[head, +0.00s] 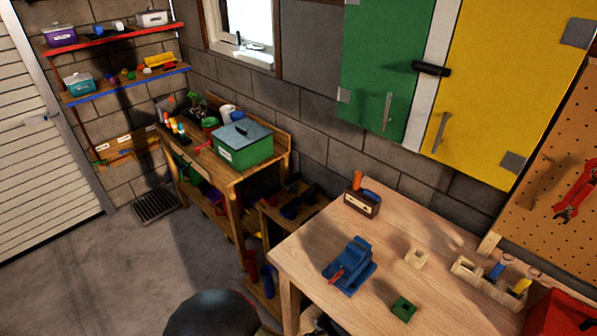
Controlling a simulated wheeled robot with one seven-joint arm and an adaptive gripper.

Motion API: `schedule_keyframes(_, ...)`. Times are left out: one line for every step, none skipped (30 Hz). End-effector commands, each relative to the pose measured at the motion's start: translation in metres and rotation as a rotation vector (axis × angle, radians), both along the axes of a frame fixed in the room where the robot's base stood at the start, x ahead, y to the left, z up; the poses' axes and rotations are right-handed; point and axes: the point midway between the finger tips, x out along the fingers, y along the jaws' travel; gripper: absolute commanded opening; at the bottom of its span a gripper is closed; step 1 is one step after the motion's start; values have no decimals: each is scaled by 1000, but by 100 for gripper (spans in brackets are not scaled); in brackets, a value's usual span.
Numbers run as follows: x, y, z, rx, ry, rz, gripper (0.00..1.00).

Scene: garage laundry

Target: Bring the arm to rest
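My gripper is not in view in the head view, and I cannot tell whether it is open or shut or where it is. No part of my arm can be made out with certainty. A dark rounded shape (212,314) shows at the bottom edge; I cannot tell what it is.
A wooden workbench (300,255) at right holds a blue vise (349,266), wooden blocks and a green block (403,308). Above hang green (385,60) and yellow (510,90) cabinet doors. A shelf bench with a green box (243,143) stands left; the floor (130,270) is clear.

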Motion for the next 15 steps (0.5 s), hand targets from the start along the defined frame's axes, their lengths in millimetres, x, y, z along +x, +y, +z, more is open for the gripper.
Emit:
schedule_keyframes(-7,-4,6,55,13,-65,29)
schedule_keyframes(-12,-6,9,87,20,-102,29)
schedule_keyframes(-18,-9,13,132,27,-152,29)
schedule_keyframes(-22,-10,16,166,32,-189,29)
schedule_keyframes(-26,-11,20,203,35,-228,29)
schedule_keyframes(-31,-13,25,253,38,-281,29)
schedule_keyframes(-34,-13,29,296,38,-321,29)
schedule_keyframes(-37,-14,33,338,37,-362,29)
schedule_keyframes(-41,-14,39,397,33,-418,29)
schedule_keyframes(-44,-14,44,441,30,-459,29)
schedule_keyframes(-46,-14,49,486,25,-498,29)
schedule_keyframes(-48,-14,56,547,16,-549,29)
schedule_keyframes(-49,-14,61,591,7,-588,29)
schedule_keyframes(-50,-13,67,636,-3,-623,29)
schedule_keyframes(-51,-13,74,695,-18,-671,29)
